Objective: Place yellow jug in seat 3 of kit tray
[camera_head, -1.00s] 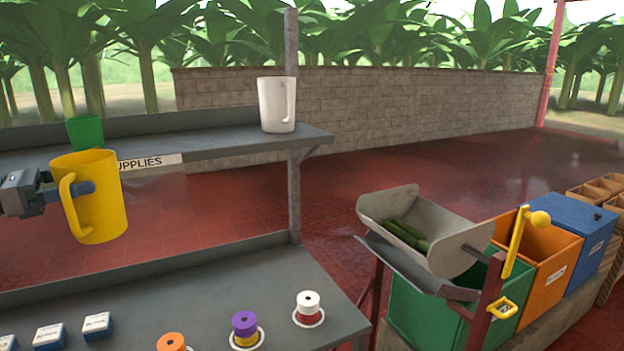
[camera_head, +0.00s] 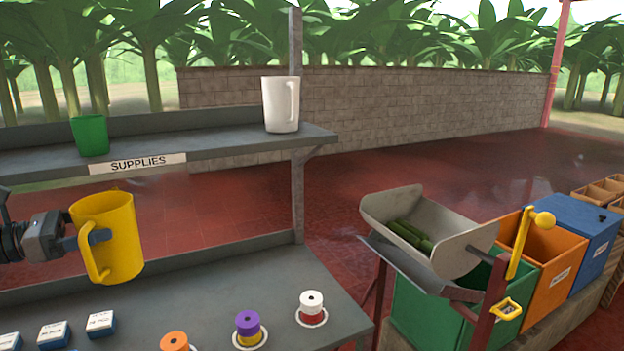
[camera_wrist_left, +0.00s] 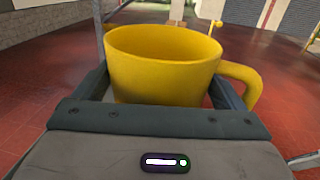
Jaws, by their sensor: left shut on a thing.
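The yellow jug (camera_head: 119,238) is held in the air by my left gripper (camera_head: 88,238), in front of the shelf and above the lower shelf board. It is nearly upright, slightly tilted, with its handle toward the front. In the left wrist view the jug (camera_wrist_left: 160,75) sits between the two fingers of my left gripper (camera_wrist_left: 165,98), its open rim up and its handle to the right. The jug's inside bottom is hidden. No kit tray can be made out in these views. My right gripper is not in view.
The upper shelf (camera_head: 220,146) holds a green cup (camera_head: 90,136) and a white jug (camera_head: 281,104). The lower shelf (camera_head: 210,290) holds small blue-white boxes (camera_head: 100,324) and several coloured spools (camera_head: 248,326). A metal chute (camera_head: 440,235) and coloured bins (camera_head: 553,258) stand at the right.

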